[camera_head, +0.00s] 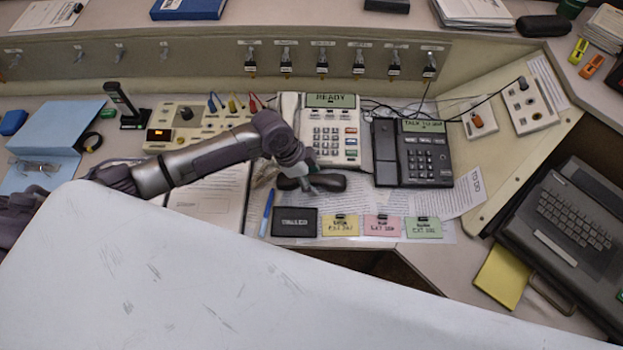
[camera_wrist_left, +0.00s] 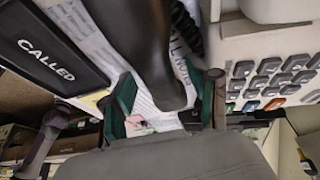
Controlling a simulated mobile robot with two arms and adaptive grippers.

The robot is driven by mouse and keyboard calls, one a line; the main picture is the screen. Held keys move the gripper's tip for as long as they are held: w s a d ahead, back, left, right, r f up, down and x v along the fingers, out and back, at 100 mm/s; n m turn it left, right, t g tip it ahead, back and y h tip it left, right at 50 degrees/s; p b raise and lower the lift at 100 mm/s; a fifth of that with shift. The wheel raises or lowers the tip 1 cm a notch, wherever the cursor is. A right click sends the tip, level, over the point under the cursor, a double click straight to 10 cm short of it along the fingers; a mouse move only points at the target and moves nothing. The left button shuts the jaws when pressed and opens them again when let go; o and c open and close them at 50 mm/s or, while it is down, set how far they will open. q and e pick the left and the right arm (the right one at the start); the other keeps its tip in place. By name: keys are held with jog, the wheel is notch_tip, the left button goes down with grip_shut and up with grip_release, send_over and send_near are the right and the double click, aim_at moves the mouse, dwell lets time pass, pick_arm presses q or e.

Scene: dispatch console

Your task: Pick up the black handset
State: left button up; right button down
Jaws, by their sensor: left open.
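A black handset (camera_head: 330,182) lies on the papers in front of the white desk phone (camera_head: 336,138). My left gripper (camera_head: 304,173) is over its left part and hides some of it. In the left wrist view the dark handset (camera_wrist_left: 150,45) runs down between the two green-edged fingers of my open left gripper (camera_wrist_left: 166,102). I cannot tell whether a finger touches it. A black desk phone (camera_head: 427,158) stands to the right, with a dark handset (camera_head: 384,150) along its left side.
A black sign (camera_head: 295,222), a blue pen (camera_head: 267,212) and yellow, pink and green cards (camera_head: 382,226) lie close in front of the handset. A console box (camera_head: 190,125) and a folder (camera_head: 45,140) are at left. A typewriter-like machine (camera_head: 570,235) is at right.

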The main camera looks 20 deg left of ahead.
pick_arm(q)
jog(key=c, duration=0.5)
grip_shut()
pick_arm(e)
jog(key=shift+w+d, duration=0.2)
jog(key=shift+w, duration=0.1)
